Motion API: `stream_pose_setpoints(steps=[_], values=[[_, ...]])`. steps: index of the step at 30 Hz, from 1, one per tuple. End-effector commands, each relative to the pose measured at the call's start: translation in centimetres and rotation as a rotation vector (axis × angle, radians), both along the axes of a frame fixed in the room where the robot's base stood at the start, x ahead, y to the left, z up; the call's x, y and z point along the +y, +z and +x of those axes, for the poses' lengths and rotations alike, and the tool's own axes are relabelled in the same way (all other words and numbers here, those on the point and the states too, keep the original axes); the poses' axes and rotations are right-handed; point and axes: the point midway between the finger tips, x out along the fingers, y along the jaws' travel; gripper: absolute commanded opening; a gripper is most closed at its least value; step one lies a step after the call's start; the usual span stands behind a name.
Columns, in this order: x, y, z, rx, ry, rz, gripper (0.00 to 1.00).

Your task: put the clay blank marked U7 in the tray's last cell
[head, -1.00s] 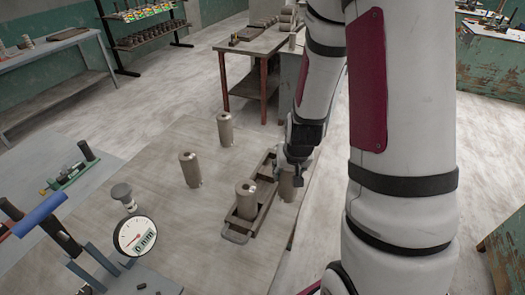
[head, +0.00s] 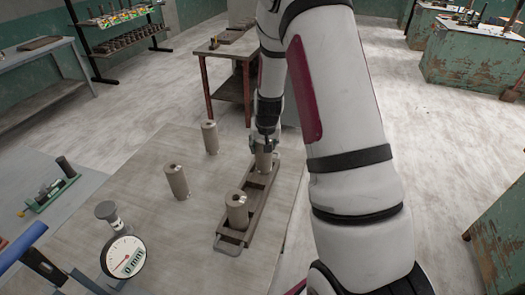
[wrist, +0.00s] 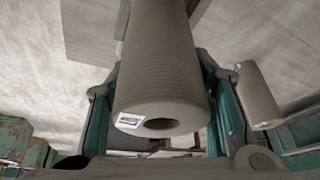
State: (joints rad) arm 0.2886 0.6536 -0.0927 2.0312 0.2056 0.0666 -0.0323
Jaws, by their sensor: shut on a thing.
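My gripper (head: 264,143) is shut on a grey-brown clay blank (head: 263,160), a hollow cylinder held upright at the far end of the tray. I cannot tell whether its base rests in the far cell or hangs just above it. In the wrist view this blank (wrist: 160,65) sits between the teal fingers, with a small label near its rim that is too small to read. The long brown tray (head: 222,233) lies on the table. Another blank (head: 237,211) stands in its near cell; the middle of the tray looks empty.
Two more blanks stand on the table left of the tray, one farther (head: 210,138) and one nearer (head: 177,183). A dial gauge (head: 123,257) is at the near left. The table (head: 190,225) is clear between these and the tray.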

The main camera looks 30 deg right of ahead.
Motion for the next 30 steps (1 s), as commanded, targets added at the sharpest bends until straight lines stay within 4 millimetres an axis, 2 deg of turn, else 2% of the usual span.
stream_pose_setpoints(steps=[6,12,15,28,29,30], values=[[-0.4,-0.2,1.5,-0.002,0.001,-0.001,0.00],[-0.4,-2.8,1.2,0.002,0.001,0.000,0.00],[-0.4,-3.4,1.3,-0.001,0.001,-0.001,0.00],[-0.4,-3.9,1.3,-0.001,0.001,-0.001,0.00],[-0.3,-3.9,1.3,0.001,0.001,0.000,0.54],[-0.3,-3.9,1.3,0.001,0.001,0.000,0.64]])
